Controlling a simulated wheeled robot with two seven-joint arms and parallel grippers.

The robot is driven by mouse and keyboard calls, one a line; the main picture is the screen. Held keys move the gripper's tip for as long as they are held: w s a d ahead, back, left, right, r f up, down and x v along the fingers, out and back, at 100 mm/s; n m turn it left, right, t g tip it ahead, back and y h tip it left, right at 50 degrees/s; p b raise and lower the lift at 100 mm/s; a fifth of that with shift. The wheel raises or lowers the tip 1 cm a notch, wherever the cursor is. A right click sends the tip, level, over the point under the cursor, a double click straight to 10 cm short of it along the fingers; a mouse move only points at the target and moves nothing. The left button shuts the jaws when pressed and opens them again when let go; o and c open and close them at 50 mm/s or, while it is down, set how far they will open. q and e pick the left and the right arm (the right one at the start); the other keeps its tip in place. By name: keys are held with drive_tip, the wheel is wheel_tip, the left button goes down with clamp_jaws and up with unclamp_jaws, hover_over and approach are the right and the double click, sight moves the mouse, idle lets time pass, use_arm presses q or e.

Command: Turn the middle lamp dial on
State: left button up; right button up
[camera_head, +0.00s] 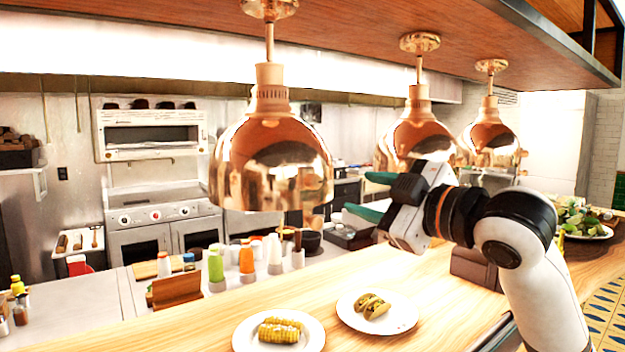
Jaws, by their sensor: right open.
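Three copper heat lamps hang in a row from the wooden overhead shelf: the near left lamp (272,165), the middle lamp (412,128) and the far right lamp (489,138). I cannot make out a dial on the middle lamp. My right gripper (364,196) is open and empty, its green-lined fingers pointing left. In the picture it is just below the middle lamp and overlaps its lower rim; I cannot tell whether they touch. My left gripper is out of view.
A plate of corn (245,337) and a plate of tacos (407,314) stand on the wooden counter (445,300) below. Sauce bottles (247,258) line its far side. A salad plate (607,231) is at the right. The overhead shelf (360,22) runs above the lamps.

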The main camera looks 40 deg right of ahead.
drive_tip(key=p, duration=0.2)
approach(318, 183)
drive_tip(key=w, duration=0.4)
drive_tip(key=w+p, duration=0.2)
drive_tip(key=w, duration=0.1)
drive_tip(key=shift+w+d+r, duration=0.1)
drive_tip(key=shift+d+r, duration=0.1)
drive_tip(key=shift+r, duration=0.05)
drive_tip(key=shift+w+p, duration=0.3)
drive_tip(key=shift+p, duration=0.05)
drive_tip(key=shift+w+f, duration=0.2)
drive_tip(key=shift+w, duration=0.15)
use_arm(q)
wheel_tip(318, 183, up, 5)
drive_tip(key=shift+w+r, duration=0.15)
use_arm(e)
drive_tip(key=c, duration=1)
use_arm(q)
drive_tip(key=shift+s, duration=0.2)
